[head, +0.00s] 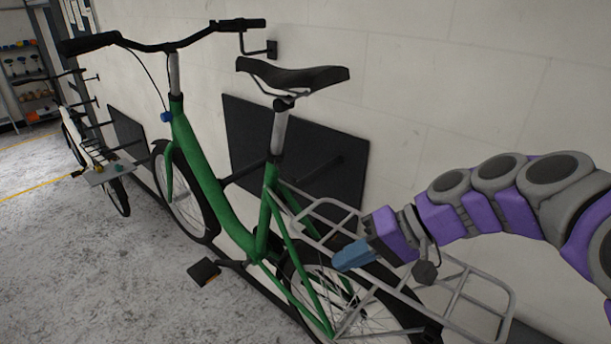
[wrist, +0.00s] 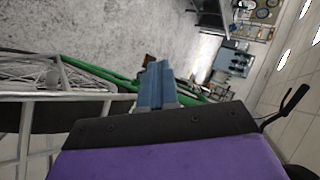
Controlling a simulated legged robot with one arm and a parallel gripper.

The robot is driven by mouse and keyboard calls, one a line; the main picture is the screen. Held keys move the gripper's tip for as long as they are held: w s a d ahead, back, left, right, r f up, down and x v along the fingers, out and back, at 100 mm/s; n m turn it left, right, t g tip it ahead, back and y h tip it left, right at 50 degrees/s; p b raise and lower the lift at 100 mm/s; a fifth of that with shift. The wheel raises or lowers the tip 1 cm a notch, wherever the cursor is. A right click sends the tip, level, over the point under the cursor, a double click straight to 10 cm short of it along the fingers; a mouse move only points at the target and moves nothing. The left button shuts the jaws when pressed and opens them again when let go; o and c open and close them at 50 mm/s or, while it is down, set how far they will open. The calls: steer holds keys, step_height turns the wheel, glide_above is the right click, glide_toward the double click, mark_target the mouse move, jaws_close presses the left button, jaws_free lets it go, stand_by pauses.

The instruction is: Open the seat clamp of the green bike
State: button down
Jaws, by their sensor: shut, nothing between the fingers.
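The green bike (head: 203,180) stands along the wall in the head view, with a black saddle (head: 292,76) on a silver seat post (head: 279,130). The seat clamp area (head: 274,158) is at the top of the green seat tube, where a dark collar shows; the clamp lever is too small to make out. My gripper (head: 340,259) has blue fingers and is shut and empty. It is over the rear rack, lower and to the right of the clamp area. In the wrist view the shut blue fingers (wrist: 156,85) overlap the green frame (wrist: 105,74) in the picture.
The silver rear rack (head: 460,292) lies under and beside my gripper. A black wall panel (head: 236,135) and the white wall (head: 430,80) are behind the bike. Another bike (head: 118,190) stands farther left. Open concrete floor (head: 90,275) lies in front.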

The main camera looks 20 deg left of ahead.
steer(key=shift+w+d+r+t+y, duration=0.6)
steer(key=shift+w+r+y, duration=0.95)
steer(key=shift+w, duration=3.7)
steer(key=shift+w+d+r+t+y, duration=0.55)
steer(key=shift+w+r+y, duration=1)
steer(key=shift+w, duration=3.7)
steer(key=s+a+f+p, duration=0.1)
steer(key=a+f, duration=0.1)
steer(key=a, duration=0.5)
steer(key=s+a+f+p, duration=0.1)
steer(key=a+f, duration=0.1)
steer(key=a, duration=0.5)
steer(key=shift+s+a+n+y+p, duration=0.3)
steer(key=shift+s+n+p, duration=0.1)
steer(key=shift+d, duration=0.1)
